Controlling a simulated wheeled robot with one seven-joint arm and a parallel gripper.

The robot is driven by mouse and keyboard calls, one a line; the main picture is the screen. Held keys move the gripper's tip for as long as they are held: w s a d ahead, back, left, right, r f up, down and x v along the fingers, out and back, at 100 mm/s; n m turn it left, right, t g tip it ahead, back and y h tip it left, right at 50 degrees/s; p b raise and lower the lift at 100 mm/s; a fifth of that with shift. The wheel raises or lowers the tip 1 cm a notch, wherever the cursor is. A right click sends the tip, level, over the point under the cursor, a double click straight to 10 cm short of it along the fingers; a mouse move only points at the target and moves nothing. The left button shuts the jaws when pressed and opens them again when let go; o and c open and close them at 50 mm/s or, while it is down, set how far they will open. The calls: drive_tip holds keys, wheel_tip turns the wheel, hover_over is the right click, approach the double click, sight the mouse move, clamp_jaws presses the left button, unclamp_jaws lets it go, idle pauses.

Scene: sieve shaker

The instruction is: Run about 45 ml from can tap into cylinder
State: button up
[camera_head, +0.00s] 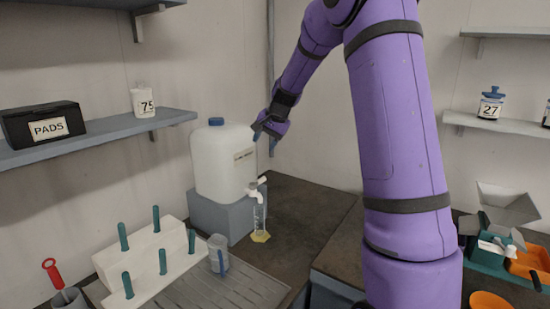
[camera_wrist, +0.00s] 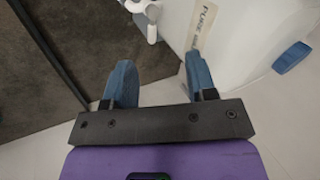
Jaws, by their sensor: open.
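The can (camera_head: 222,165) is a large whitish jerrycan with a blue cap, standing on a grey block at the back of the counter. Its white tap (camera_head: 258,187) sticks out at the lower right side; the tap also shows at the top of the wrist view (camera_wrist: 150,18). A clear cylinder (camera_head: 260,218) with a yellowish base stands upright under the tap; I cannot tell its fill. My gripper (camera_head: 265,138) is beside the can's upper right side, above the tap. In the wrist view its blue fingers (camera_wrist: 160,80) are apart with nothing between them.
A white rack (camera_head: 152,255) with teal-handled tools and a clear beaker (camera_head: 218,255) stand left of the cylinder, by a ribbed drain board (camera_head: 250,283). Dark counter (camera_head: 310,205) right of the cylinder is clear. A shelf (camera_head: 100,140) hangs at left.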

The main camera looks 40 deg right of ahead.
sight(264, 178)
drive_tip(key=w+d+f+m, duration=0.3)
drive_tip(key=w+d+f, duration=0.3)
drive_tip(key=d+f, duration=0.3)
drive_tip(key=x, duration=1.1)
drive_tip(key=shift+w+a+f, duration=0.15)
drive_tip(key=shift+a, duration=0.2)
